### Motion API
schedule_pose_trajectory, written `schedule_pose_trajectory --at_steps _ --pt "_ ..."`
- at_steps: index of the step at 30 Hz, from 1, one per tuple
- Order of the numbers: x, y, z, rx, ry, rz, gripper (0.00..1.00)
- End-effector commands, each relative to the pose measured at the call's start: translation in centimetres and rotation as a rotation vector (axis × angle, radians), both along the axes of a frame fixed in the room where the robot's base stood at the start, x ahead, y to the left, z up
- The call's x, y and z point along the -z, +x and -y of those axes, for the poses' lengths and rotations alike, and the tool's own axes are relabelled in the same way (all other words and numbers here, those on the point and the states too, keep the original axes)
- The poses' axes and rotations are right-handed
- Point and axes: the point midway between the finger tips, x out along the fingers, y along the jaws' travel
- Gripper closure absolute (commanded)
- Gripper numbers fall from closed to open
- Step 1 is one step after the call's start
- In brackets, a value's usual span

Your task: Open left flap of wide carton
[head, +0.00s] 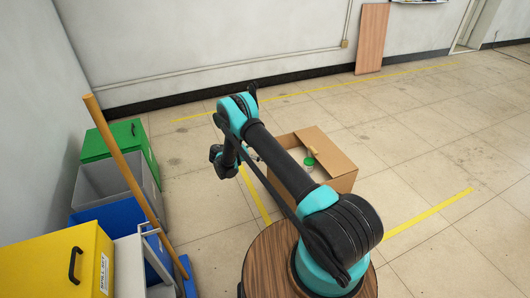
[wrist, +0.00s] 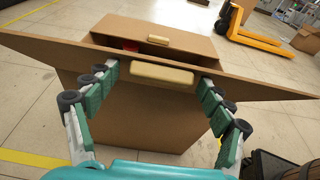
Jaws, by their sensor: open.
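The wide carton (head: 335,180) is a brown box on the floor, partly behind my arm in the head view. Its left flap (wrist: 60,50) spans the wrist view with a pale tan handle (wrist: 162,76) at the middle of its near edge. The flap appears swung away from the opening; its exact angle is unclear. The opposite flap (wrist: 185,38), with its own handle (wrist: 158,40), lies behind it. My gripper (wrist: 160,80) is open, its fingers on either side of the left flap's handle; I cannot tell whether they touch. A green-lidded jar (head: 309,162) shows inside.
A round wooden table (head: 265,255) is near my arm's base. Green, grey, blue and yellow bins (head: 60,260) and a wooden pole (head: 125,165) line the left. An orange pallet jack (wrist: 255,35) is beyond the carton. Floor right of the carton is clear.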

Motion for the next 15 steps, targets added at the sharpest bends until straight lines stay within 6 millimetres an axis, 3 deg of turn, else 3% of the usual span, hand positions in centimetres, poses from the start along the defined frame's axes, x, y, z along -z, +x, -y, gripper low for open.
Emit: schedule_pose_trajectory --at_steps 15 --pt "-2.4 -2.8 -8.7 -0.001 0.000 -0.001 0.19"
